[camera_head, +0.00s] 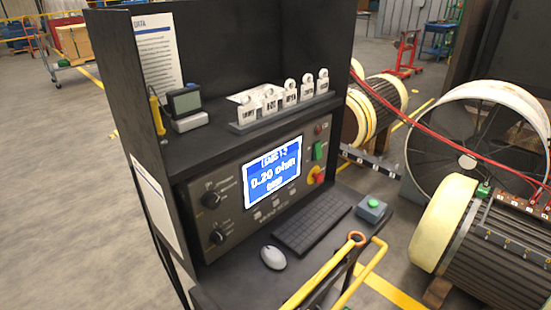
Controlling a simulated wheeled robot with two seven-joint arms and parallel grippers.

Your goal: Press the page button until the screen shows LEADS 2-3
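The screen (272,172) is lit blue on the front panel (230,205) of a dark test console. Its large middle line looks like "0.20 ohm". The top line seems to begin with LEADS, but its numbers are too blurred to read with certainty. A small line below is also unreadable. A row of small buttons (275,203) sits on the panel just under the screen. Their labels are too small to read, so I cannot tell which is the page button. Neither of my grippers shows in the head view.
A keyboard (311,225) and mouse (273,257) lie on the console's shelf. A grey box with a green button (373,209) stands at its right end. Rotors (490,245) with red cables stand at right; open floor lies left.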

